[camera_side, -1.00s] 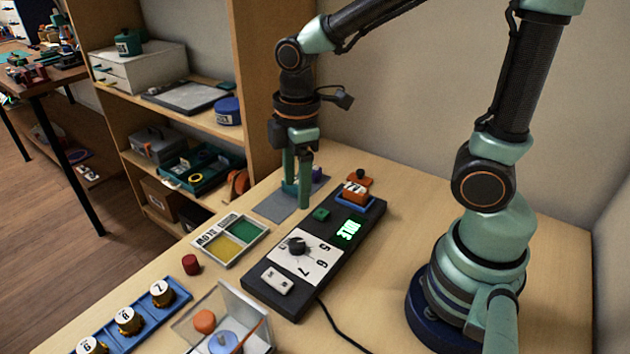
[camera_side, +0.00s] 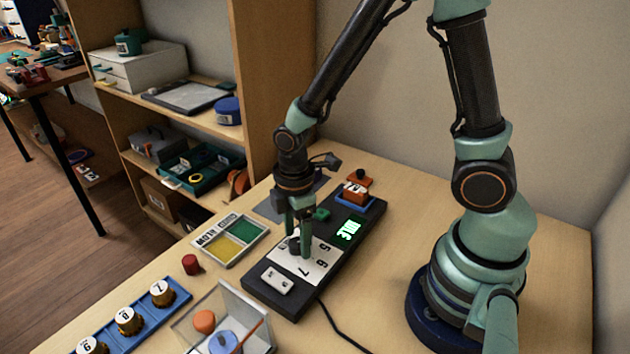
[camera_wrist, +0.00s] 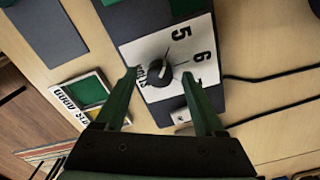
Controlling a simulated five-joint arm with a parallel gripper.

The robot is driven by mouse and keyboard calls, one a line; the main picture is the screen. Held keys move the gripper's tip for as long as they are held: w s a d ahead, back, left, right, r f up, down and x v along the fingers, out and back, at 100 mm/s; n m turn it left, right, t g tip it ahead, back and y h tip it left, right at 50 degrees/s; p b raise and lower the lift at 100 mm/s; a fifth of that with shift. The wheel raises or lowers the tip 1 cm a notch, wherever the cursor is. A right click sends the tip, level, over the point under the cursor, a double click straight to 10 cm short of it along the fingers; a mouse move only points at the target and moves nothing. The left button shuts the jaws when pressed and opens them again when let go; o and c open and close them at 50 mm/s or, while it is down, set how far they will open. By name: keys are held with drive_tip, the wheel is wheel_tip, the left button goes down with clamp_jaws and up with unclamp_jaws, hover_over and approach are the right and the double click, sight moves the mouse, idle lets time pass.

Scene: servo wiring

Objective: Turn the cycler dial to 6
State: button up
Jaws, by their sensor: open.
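The black cycler dial (camera_wrist: 157,73) sits on a white plate (camera_wrist: 137,47) printed with 5, 6 and 7, on a long dark cycler box (camera_side: 338,262). Other marks left of the dial are hard to read. My gripper (camera_wrist: 158,74) is open, with one finger on each side of the dial in the wrist view. In the side view my gripper (camera_side: 298,248) is down over the dial and largely hides it. Which mark the dial points at is unclear. A green lit display (camera_side: 348,230) on the box seems to read IDLE.
A white switch (camera_side: 277,281) and a green button (camera_side: 320,214) are on the box. An orange block (camera_side: 355,193) sits at its far end.

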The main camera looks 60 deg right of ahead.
drive_tip(key=shift+f, duration=0.45)
clamp_jaws()
drive_tip(key=shift+m, duration=0.3)
drive_tip(key=m, duration=0.9)
idle(0.4)
